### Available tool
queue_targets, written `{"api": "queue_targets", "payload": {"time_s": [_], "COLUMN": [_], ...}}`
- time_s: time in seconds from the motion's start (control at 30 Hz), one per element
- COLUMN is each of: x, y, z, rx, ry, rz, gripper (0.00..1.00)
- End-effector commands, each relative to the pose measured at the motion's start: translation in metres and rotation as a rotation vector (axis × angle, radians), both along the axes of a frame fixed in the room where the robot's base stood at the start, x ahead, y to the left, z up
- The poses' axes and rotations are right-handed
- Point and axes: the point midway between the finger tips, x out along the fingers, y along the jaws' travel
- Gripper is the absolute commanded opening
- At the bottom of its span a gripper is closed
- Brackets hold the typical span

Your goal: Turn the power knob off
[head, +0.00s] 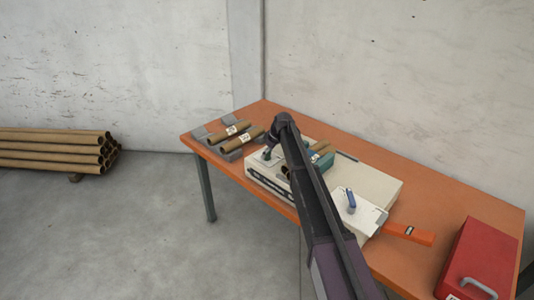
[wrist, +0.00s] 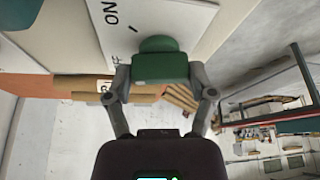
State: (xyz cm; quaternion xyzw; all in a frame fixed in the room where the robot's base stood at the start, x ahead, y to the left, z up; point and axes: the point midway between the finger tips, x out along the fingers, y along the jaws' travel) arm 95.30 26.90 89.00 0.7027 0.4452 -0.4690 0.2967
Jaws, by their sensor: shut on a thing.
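The green power knob (wrist: 160,62) is in the wrist view, on a white panel (wrist: 180,17) marked "ON". A second label beside the knob is mostly hidden, with only its end showing. My gripper (wrist: 160,72) has one finger on each side of the knob and is shut on it. Which mark the knob points to, I cannot tell. In the head view, the white winder (head: 368,184) stands on the orange table (head: 484,205). My arm reaches across the winder to its left end and hides part of it.
Cardboard tubes (head: 228,133) lie on a grey rack left of the winder. A blue lever (head: 351,201) and an orange handle (head: 408,233) are at its right. A red box (head: 482,260) stands at the table's right. More tubes (head: 54,150) are stacked near the left wall.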

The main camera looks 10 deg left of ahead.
Motion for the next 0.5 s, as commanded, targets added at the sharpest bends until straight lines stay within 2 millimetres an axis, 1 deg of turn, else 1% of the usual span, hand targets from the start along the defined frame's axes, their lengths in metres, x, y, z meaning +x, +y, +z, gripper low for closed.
{"api": "queue_targets", "payload": {"time_s": [0.3, 0.5], "x": [0.0029, 0.003], "y": [-0.0015, -0.0019], "z": [-0.0003, -0.0004], "rx": [-0.002, -0.003], "ry": [0.001, 0.0], "rz": [0.282, 0.407], "gripper": [0.24, 0.24]}}
